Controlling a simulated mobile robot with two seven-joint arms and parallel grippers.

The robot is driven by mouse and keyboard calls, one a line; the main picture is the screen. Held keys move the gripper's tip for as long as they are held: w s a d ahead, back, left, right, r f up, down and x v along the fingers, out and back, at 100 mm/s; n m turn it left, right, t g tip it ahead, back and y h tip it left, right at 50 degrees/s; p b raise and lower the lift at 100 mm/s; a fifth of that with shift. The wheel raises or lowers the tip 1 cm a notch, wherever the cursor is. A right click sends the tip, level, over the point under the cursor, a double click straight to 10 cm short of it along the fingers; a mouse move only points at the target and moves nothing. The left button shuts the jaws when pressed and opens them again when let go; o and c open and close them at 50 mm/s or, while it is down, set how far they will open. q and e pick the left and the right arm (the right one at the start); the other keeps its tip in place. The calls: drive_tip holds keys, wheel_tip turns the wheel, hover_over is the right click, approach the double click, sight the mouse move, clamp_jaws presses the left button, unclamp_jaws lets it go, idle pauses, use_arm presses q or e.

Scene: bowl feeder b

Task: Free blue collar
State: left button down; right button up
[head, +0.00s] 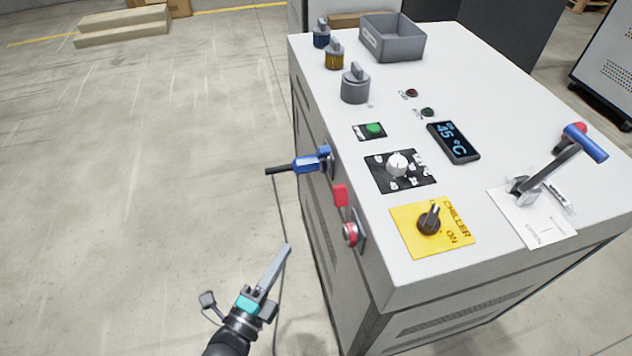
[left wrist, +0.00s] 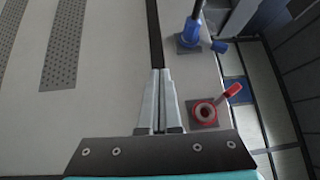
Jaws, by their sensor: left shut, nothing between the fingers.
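A blue connector with a collar (head: 308,163) sits on the left side of the white cabinet, with a black cable end pointing left. In the left wrist view the blue connector (left wrist: 190,34) stands on a grey plate at the upper right, with a blue lever (left wrist: 218,46) beside it. My left gripper (head: 284,254) is shut and empty, apart from the cabinet side and nearer than the connector. In the left wrist view its fingers (left wrist: 160,80) lie together, left of the connector. My right gripper is not in view.
A red ring fitting (head: 350,233) with a red lever (head: 340,195) is on the same side, nearer me. The cabinet top (head: 480,90) carries knobs, a yellow chiller switch plate (head: 405,238), a display (head: 453,142) and a blue-handled lever (head: 585,143).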

use_arm(q)
wheel_tip(320, 180, up, 8)
drive_tip(key=d+m+t+h+b, duration=0.1)
drive_tip(key=d+m+h, duration=0.1)
drive_tip(key=m+h, duration=0.2)
drive_tip(key=shift+s+d+f+m, duration=0.2)
drive_tip(key=shift+s+m, duration=0.1)
drive_tip(key=shift+m, duration=0.9)
approach(328, 155)
drive_tip(key=d, duration=0.4)
drive_tip(key=w, duration=0.1)
drive_tip(key=w+r, duration=0.1)
drive_tip(key=w, duration=0.1)
drive_tip(key=w+a, duration=0.1)
drive_tip(key=shift+w+r, duration=0.25)
drive_tip(key=shift+w, duration=0.15)
